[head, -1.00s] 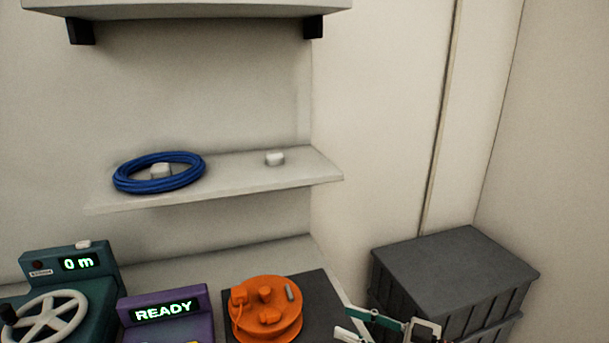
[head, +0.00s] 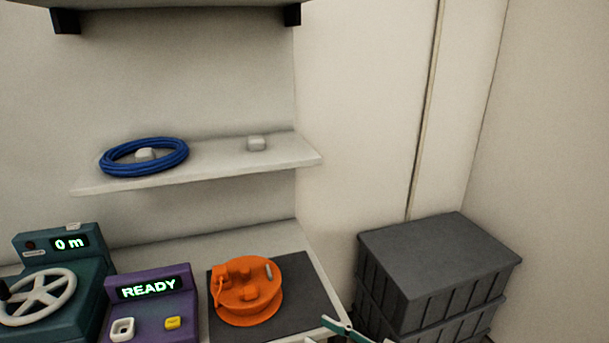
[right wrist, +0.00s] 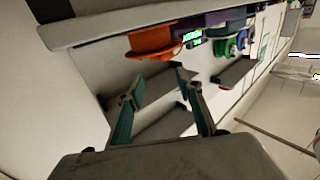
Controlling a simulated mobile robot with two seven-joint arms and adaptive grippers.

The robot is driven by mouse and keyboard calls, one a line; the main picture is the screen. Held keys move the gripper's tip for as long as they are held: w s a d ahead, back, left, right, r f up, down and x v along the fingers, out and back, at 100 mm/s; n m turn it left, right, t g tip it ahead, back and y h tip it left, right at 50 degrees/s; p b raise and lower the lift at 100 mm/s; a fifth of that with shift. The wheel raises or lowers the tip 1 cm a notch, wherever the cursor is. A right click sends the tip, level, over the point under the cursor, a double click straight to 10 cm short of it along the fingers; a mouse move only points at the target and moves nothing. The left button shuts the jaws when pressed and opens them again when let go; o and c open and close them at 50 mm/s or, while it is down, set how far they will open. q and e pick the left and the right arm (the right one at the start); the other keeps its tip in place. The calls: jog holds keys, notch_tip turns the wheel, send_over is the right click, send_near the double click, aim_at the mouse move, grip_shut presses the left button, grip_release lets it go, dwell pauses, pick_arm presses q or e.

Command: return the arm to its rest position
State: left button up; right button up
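My right gripper (right wrist: 158,80) shows in the right wrist view with its two teal fingers spread apart and nothing between them. In the head view only a teal and light part of the right gripper (head: 350,330) shows at the bottom edge, by the bench's right corner. It is right of the orange reel (head: 246,291) and apart from it. The orange reel (right wrist: 152,42) also shows upside down in the right wrist view, beyond the fingers. My left arm and gripper are not in view.
A purple READY box (head: 150,300) and a teal crank machine (head: 60,285) reading 0 m stand on the bench. A blue cable coil (head: 143,157) and a small white block (head: 257,143) are on the shelf (head: 210,163). Stacked grey crates (head: 440,265) stand at right.

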jog(key=s+d+f+m+h, duration=0.3)
jog(key=s+d+f+h, duration=0.3)
jog(key=f, duration=0.4)
jog(key=s+d+f+m+h, duration=0.3)
jog(key=s+d+f+h, duration=0.3)
jog(key=s+d+f, duration=0.3)
notch_tip(320, 180, down, 2)
jog(key=shift+d+f+m+t, duration=0.1)
jog(key=shift+d+m+t, duration=0.2)
jog(key=shift+d+m, duration=0.1)
jog(key=shift+a, duration=0.15)
